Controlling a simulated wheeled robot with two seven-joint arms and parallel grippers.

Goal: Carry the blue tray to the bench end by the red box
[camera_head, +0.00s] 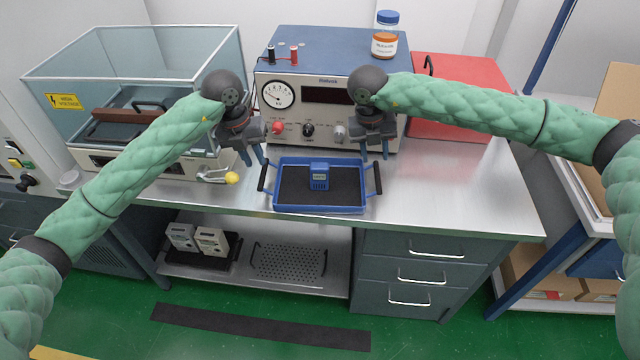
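The red box (470,82) stands at the bench's right rear.
A blue-topped instrument (322,131) with dial and knobs stands behind the tray, with jars (384,44) on top. A glass-walled high-voltage case (130,70) and yellow-knobbed lever (231,178) are left. The bench top (460,190) right of the tray is clear.

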